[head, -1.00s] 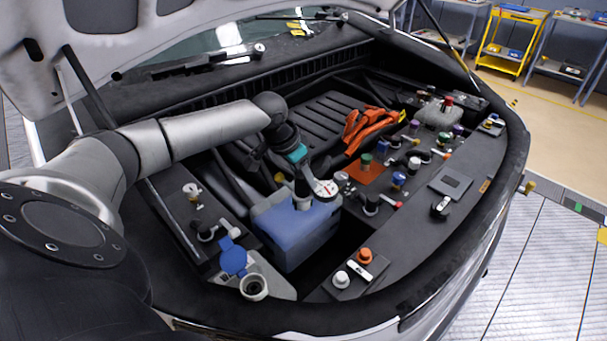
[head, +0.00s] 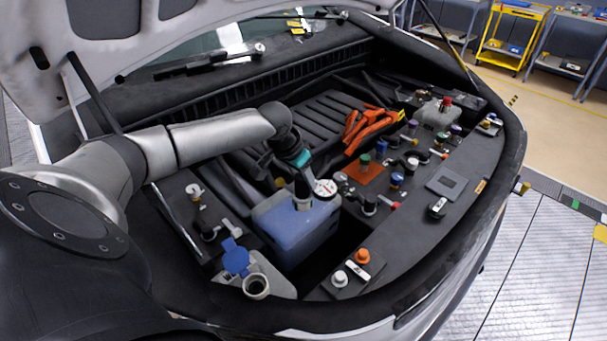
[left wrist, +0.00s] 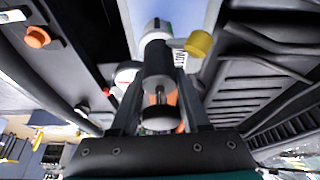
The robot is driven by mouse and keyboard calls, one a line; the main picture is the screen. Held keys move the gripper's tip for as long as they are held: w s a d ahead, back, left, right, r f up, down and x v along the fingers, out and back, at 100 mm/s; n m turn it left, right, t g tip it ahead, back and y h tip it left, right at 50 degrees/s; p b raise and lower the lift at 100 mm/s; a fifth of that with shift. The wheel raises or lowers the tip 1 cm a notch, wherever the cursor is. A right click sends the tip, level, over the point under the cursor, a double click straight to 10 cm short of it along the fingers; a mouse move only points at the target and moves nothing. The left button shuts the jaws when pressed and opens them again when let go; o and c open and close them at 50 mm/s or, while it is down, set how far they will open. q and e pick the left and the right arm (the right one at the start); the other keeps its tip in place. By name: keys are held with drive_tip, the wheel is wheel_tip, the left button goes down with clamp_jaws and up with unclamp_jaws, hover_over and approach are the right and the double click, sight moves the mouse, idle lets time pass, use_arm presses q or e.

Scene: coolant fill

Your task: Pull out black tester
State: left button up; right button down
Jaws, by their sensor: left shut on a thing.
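The black tester (head: 303,188) stands upright in the top of the blue coolant tank (head: 285,232), with a round white gauge (head: 326,188) at its side. My left gripper (head: 302,173) reaches down from above and is shut on the tester's upper part. In the left wrist view the tester (left wrist: 158,62) runs up the middle between the two fingers of my left gripper (left wrist: 160,108), its dark round end close to the palm. My right gripper is not in view.
A blue cap (head: 236,260) stands open beside a round filler neck (head: 256,285) in front of the tank. Orange cables (head: 370,128) lie behind to the right. Several coloured caps crowd the right panel. The raised hood (head: 180,25) hangs above.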

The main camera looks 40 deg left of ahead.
use_arm(q)
drive_tip(key=shift+n+p, duration=0.6)
drive_tip(key=shift+p, duration=0.3)
drive_tip(key=shift+n+y+p, duration=0.7)
drive_tip(key=shift+n+p, duration=0.7)
drive_tip(key=shift+p, duration=0.55)
drive_tip(key=shift+n+p, duration=0.3)
drive_tip(key=shift+p, duration=0.05)
drive_tip(key=shift+a, duration=0.1)
drive_tip(key=shift+n+g+y+p, duration=0.3)
drive_tip(key=shift+n+y+p, duration=0.2)
drive_tip(key=shift+n+p, duration=0.65)
drive_tip(key=shift+s+n+p, duration=0.1)
drive_tip(key=shift+n+p, duration=0.15)
drive_tip(key=shift+p, duration=0.2)
drive_tip(key=shift+r+p, duration=0.4)
drive_tip(key=shift+p, duration=0.1)
